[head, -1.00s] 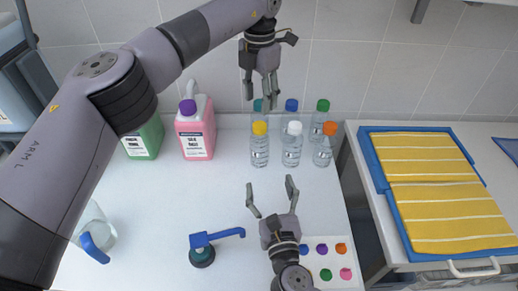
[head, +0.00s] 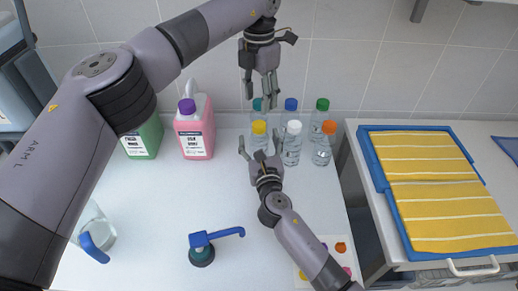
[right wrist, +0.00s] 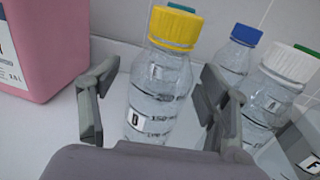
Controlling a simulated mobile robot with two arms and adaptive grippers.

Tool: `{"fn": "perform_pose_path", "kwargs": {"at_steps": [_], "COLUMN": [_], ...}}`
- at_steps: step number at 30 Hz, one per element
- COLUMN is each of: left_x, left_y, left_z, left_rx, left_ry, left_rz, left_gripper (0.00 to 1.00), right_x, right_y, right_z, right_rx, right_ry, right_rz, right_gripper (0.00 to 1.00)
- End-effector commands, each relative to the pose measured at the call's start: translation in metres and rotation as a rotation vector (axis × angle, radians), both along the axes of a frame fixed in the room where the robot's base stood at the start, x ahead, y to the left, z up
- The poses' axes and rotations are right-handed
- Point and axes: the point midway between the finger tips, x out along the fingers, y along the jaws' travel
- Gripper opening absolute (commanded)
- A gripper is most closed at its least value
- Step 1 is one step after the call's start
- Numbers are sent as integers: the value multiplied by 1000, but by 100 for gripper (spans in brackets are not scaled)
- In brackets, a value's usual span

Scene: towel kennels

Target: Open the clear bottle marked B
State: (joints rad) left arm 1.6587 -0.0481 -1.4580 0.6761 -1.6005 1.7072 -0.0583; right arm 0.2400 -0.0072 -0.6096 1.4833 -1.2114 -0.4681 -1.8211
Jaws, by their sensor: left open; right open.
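Several clear bottles stand in two rows at the back of the worktop. The front row has yellow-capped (head: 259,128), white-capped (head: 292,146) and orange-capped (head: 322,150) bottles; teal, blue (head: 290,104) and green (head: 323,105) caps are behind. The yellow-capped bottle (right wrist: 160,95) carries a tag that looks like D, though B is hard to rule out; I read no clear B elsewhere. My right gripper (head: 262,141) is open, its fingers either side of the yellow-capped bottle in the right wrist view, with gaps showing. My left gripper (head: 261,97) is open and empty, pointing down above the teal-capped bottle.
A pink jug (head: 196,130) and a green jug (head: 143,138) stand left of the bottles. A blue-handled tool (head: 203,248) and a clear jug (head: 97,228) are nearer. A blue tray (head: 385,180) with yellow towels lies right. The middle worktop is clear.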

Motion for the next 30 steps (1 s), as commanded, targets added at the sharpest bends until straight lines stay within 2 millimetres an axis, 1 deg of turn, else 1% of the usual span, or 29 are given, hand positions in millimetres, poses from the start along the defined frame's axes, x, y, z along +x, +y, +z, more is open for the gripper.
{"fn": "perform_pose_path", "kwargs": {"at_steps": [3,10,30], "left_x": [0,0,0], "left_y": [0,0,0], "left_z": [0,0,0], "left_rx": [0,0,0], "left_ry": [0,0,0], "left_rz": [0,0,0], "left_gripper": [46,46,46], "right_x": [3,3,3], "right_y": [1,1,0], "right_z": [0,0,0], "right_rx": [1,0,0], "right_ry": [0,0,0], "right_rz": [0,0,0], "right_gripper": [70,69,25]}}
